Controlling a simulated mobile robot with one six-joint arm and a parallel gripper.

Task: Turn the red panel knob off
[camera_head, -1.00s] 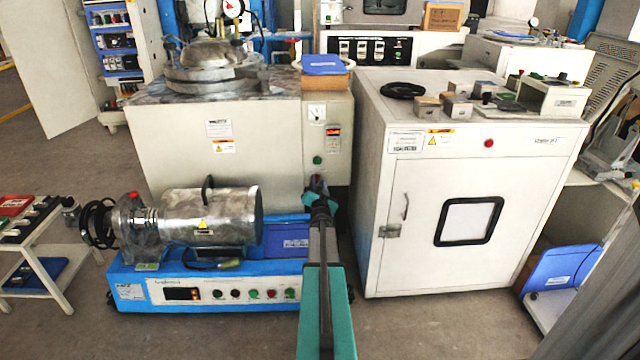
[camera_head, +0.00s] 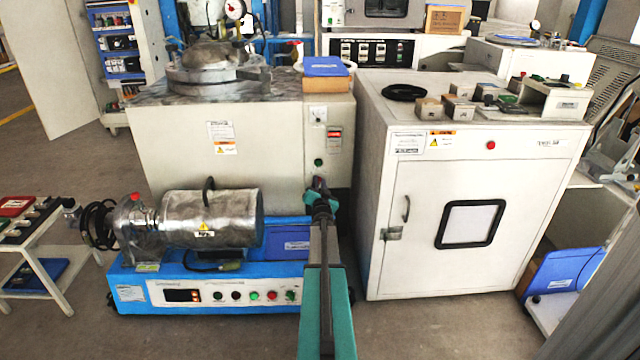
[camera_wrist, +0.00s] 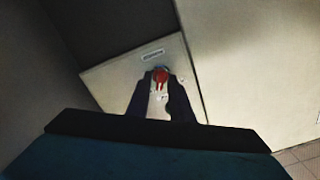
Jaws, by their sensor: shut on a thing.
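The red panel knob (camera_wrist: 160,74) shows in the wrist view, on a pale panel (camera_wrist: 112,75) below a small label. The dark fingers of my gripper (camera_wrist: 161,88) stand on both sides of the knob and are shut on it. Below the knob, between the fingers, are small pale markings. In the head view my gripper (camera_head: 320,186) reaches the lower front of the beige machine (camera_head: 270,165). There the knob is hidden behind my gripper and wrist. The knob's exact turn angle is hard to tell.
A white cabinet (camera_head: 420,260) stands close on the right, with a narrow gap beside my arm. A blue-based machine (camera_head: 135,290) with a metal cylinder (camera_head: 225,218) stands to the left. A green button (camera_head: 318,162) is just above my gripper.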

